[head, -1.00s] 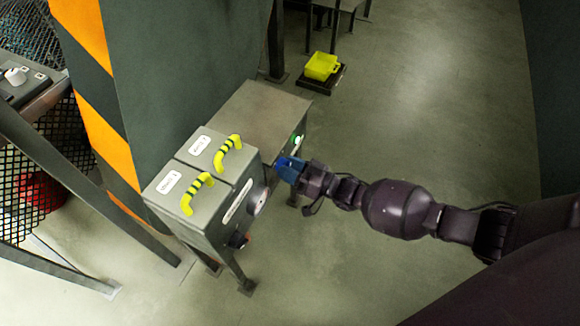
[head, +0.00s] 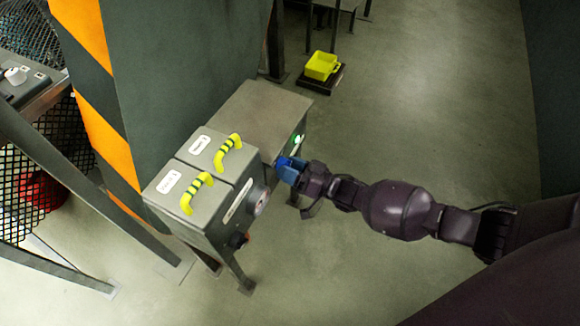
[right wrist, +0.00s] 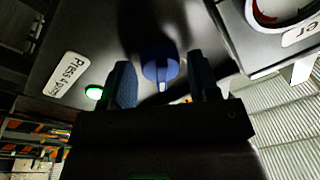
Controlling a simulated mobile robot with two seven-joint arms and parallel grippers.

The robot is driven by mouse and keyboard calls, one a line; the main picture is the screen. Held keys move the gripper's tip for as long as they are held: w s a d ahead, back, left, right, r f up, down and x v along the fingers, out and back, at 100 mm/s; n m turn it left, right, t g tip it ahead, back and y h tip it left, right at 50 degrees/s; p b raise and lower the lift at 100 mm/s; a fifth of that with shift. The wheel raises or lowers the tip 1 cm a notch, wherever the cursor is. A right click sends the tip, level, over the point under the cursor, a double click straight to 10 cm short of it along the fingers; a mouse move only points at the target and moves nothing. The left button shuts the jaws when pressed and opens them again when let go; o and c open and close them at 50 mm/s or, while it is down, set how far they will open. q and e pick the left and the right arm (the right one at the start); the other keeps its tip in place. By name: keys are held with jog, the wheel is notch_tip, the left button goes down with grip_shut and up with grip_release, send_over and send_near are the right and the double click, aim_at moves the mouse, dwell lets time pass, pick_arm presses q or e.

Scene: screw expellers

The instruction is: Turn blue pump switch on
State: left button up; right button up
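The blue pump switch (right wrist: 160,66) is a round blue knob on a grey panel in the right wrist view. It lies between the two fingers of my right gripper (right wrist: 165,85), which are apart on either side of it with gaps showing. In the head view my right gripper (head: 288,167) has blue fingertips at the front face of the grey control box (head: 270,105), and the knob is hidden there. A green light (right wrist: 94,92) glows on the panel left of the knob; it also shows in the head view (head: 297,139). My left gripper is not in view.
Two grey boxes with yellow-black handles (head: 198,193) stand beside the control box, with a round gauge (head: 261,198) on the front. A striped column (head: 85,70) rises behind. A yellow bin (head: 321,66) sits on the floor at the back. Floor to the right is open.

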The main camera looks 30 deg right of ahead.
jog(key=shift+o, duration=0.7)
pick_arm(q)
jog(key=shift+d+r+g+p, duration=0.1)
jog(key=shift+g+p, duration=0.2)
jog(key=shift+p, duration=0.45)
pick_arm(e)
jog(key=v, duration=1)
jog(key=shift+s+d, duration=0.25)
jog(key=shift+s, duration=0.05)
